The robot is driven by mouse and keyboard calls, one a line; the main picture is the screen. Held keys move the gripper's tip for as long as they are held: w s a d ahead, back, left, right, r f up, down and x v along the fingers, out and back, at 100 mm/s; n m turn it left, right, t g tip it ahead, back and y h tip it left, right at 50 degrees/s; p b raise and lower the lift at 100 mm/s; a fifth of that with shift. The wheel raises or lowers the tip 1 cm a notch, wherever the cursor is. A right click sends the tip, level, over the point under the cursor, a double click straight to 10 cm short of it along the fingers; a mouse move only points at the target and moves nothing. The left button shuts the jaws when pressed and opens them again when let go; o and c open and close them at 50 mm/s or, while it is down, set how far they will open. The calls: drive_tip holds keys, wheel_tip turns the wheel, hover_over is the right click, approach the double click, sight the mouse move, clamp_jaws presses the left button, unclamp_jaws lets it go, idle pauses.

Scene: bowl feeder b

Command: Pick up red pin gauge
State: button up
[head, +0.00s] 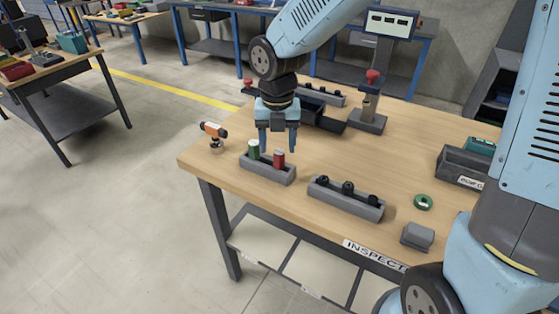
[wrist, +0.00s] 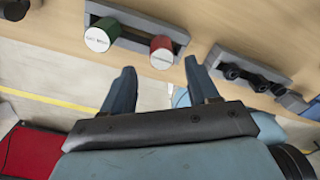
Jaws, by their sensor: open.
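The red pin gauge (head: 279,158) stands upright in the right part of a grey holder (head: 268,173) on the wooden bench, beside a green pin gauge (head: 253,149). In the wrist view the red pin gauge (wrist: 162,52) shows its pale labelled end, and the green pin gauge (wrist: 101,34) is to its left. My gripper (head: 279,147) is open and empty, its fingers pointing down near the holder. In the wrist view the gap between the fingertips (wrist: 160,70) lies just below the red gauge. The fingers hold nothing. Whether they touch anything cannot be told.
A second grey holder with black pieces (head: 346,198) stands right of the gauges. A gauge stand with a red knob (head: 369,105) is behind. A green ring (head: 423,202) and a grey block (head: 417,236) sit farther right.

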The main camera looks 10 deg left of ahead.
sight(279, 153)
drive_tip(key=shift+w+d+f, duration=0.1)
drive_tip(key=shift+w+f, duration=0.05)
drive_tip(key=shift+f, duration=1.3)
drive_tip(key=shift+w+d+f, duration=0.1)
drive_tip(key=shift+f, duration=1.35)
clamp_jaws()
